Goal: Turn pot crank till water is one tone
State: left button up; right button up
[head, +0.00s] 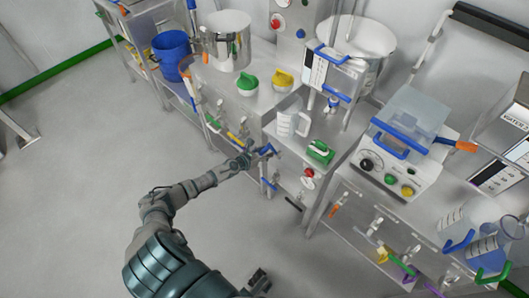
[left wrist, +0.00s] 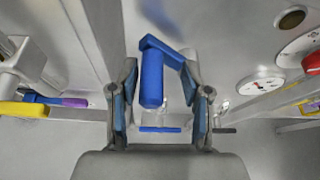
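In the left wrist view a blue crank (left wrist: 152,75) has its grip bar between my left gripper's fingers (left wrist: 163,110), with gaps on both sides. The gripper is open. In the head view my left gripper (head: 244,160) reaches the blue crank (head: 265,151) on the front of a steel cabinet. A steel pot (head: 230,50) stands at the back left and a wide steel pot (head: 360,45) at the back right. The water's tone cannot be told. A dark part at the bottom edge of the head view may be my right gripper (head: 258,281); its fingers are unclear.
A clear jug (head: 292,122) and a green handle (head: 320,151) are on the cabinet top. A red knob and gauge dials are on the panel beside the crank. A blue bucket (head: 172,52) stands at the left. The floor (head: 80,190) at left is clear.

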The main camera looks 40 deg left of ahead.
pick_arm(q)
jog(key=shift+r, duration=0.1)
jog(key=shift+s+a+r, duration=0.1)
jog(key=shift+s+a, duration=0.05)
jog(key=shift+s, duration=0.05)
jog(key=v, duration=1.1)
jog(key=shift+s, duration=0.25)
dwell(0.4)
